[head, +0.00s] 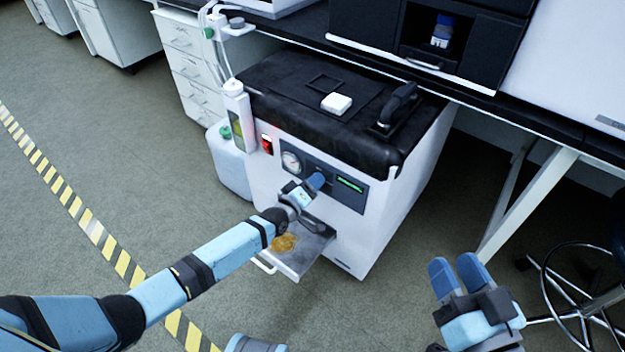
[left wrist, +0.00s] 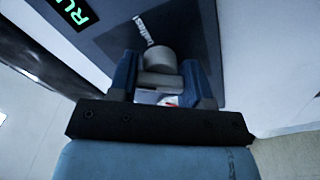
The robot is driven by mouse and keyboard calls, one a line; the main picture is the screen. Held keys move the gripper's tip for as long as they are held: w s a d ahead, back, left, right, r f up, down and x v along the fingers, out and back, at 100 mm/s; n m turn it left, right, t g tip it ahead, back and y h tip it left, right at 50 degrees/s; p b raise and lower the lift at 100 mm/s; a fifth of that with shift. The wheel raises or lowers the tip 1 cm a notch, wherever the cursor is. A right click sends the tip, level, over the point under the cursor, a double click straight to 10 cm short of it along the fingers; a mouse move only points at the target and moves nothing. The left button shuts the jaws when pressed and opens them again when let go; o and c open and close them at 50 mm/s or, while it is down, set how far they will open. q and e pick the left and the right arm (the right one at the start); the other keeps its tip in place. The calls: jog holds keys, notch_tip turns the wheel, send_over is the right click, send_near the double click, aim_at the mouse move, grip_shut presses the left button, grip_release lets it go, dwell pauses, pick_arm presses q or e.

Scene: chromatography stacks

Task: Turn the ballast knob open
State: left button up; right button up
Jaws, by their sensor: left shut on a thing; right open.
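The ballast knob (left wrist: 160,62) is a light grey round knob on the dark front panel (left wrist: 110,30), beside a "ballast" label in the left wrist view. My left gripper (left wrist: 160,85) is shut on the knob, with a blue finger on either side of it. In the head view my left gripper (head: 316,182) is at the panel of the white pump cabinet (head: 385,235) and hides the knob. I cannot tell the knob's open or closed position. My right gripper (head: 458,272) is open and empty, away from the cabinet at the lower right.
A drip tray (head: 312,252) with a brown stain sticks out below the panel, under my left gripper. A round gauge (head: 291,161), a red switch (head: 267,144) and a green display (head: 350,185) are nearby. A stool (head: 575,300) stands at the right.

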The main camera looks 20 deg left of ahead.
pick_arm(q)
jog(key=m+p, duration=0.1)
jog(key=m, duration=0.1)
jog(key=shift+r+m, duration=0.1)
jog(key=shift+m, duration=0.3)
jog(key=m+p, duration=0.1)
jog(key=m, duration=0.2)
jog(key=shift+m+p, duration=0.3)
jog(key=shift+p, duration=0.05)
jog(key=m+p, duration=0.1)
jog(key=m, duration=0.2)
jog(key=shift+m, duration=0.7)
pick_arm(e)
jog(key=shift+m+t, duration=0.3)
jog(key=shift+t, duration=0.6)
jog(key=r, duration=0.2)
jog(key=d+r, duration=0.1)
jog(key=r, duration=0.1)
jog(key=shift+s+r, duration=0.15)
jog(key=shift+r, duration=0.2)
pick_arm(q)
jog(key=shift+f, duration=0.2)
pick_arm(e)
jog(key=shift+f, duration=0.1)
